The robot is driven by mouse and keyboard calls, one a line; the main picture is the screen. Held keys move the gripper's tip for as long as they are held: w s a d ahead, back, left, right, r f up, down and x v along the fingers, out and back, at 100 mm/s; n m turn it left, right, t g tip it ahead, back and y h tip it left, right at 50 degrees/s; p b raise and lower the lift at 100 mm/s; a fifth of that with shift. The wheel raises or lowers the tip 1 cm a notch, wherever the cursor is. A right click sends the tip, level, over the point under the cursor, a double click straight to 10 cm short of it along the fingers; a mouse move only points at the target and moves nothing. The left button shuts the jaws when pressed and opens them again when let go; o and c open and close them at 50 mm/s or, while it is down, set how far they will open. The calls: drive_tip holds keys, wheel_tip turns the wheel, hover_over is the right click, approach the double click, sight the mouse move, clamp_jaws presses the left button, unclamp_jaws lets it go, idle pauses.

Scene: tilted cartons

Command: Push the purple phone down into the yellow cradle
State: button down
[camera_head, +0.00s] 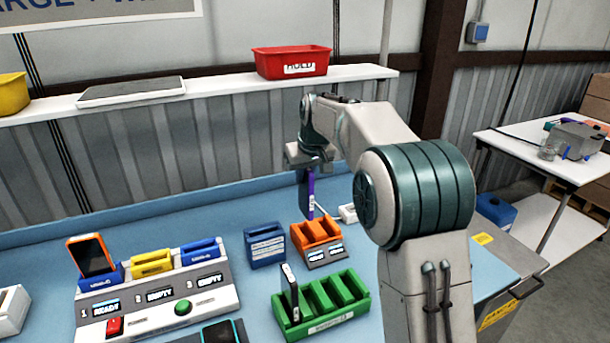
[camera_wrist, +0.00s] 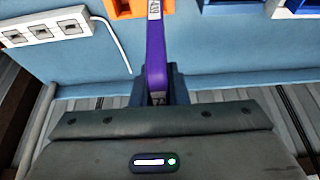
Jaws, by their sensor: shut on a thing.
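My gripper (camera_head: 311,166) is shut on the purple phone (camera_head: 311,193) and holds it upright, edge-on, above the back of the blue bench. In the wrist view the phone (camera_wrist: 156,55) stands out from between the dark fingers, with a white label near its far end. The yellow cradle (camera_head: 152,264) is the middle one of three on the grey charging station (camera_head: 225,295). It looks empty, behind a display reading EMPTY. My gripper is well to the right of it and higher.
An orange phone (camera_head: 91,255) stands in the left blue cradle; the right blue cradle (camera_head: 200,252) looks empty. An orange holder (camera_head: 316,241), a blue holder (camera_head: 265,245) and a green rack (camera_head: 321,305) with a dark phone (camera_head: 290,292) stand between. A white power strip (camera_wrist: 45,33) lies nearby.

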drive_tip(key=shift+r+p, duration=0.45)
drive_tip(key=shift+r, duration=0.15)
drive_tip(key=shift+r+p, duration=1.4)
drive_tip(key=shift+r, duration=0.15)
drive_tip(key=shift+a+f, duration=0.1)
drive_tip(key=shift+a, duration=0.05)
